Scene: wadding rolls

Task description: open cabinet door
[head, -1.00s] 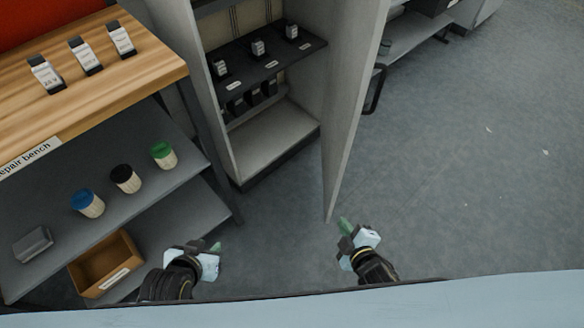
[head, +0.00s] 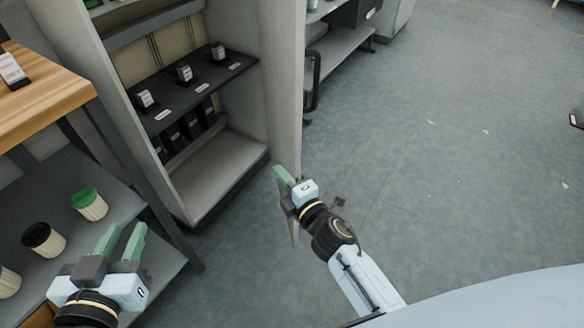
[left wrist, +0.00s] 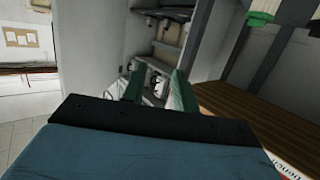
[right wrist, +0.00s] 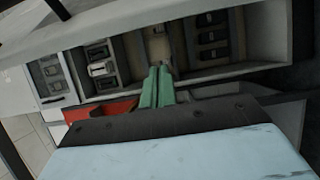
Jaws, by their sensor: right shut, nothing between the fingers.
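The grey cabinet (head: 230,190) stands at the upper left of the head view, its shelves exposed. Its door (head: 289,90) is swung out towards me, seen nearly edge-on, with a dark handle (head: 312,82) on its right face. My right gripper (head: 283,179) is shut and empty. It overlaps the lower part of the door in the picture; whether it touches is unclear. Its green fingers are together in the right wrist view (right wrist: 157,88). My left gripper (head: 122,242) is open and empty at the lower left, in front of the bench; its fingers stand apart in the left wrist view (left wrist: 157,88).
The wooden-topped repair bench (head: 60,95) is at the left, with lidded cups such as a green-lidded one (head: 89,203) on its lower shelf. Small labelled boxes stand on the cabinet's dark shelf (head: 205,88). The floor (head: 440,170) at the right is largely clear.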

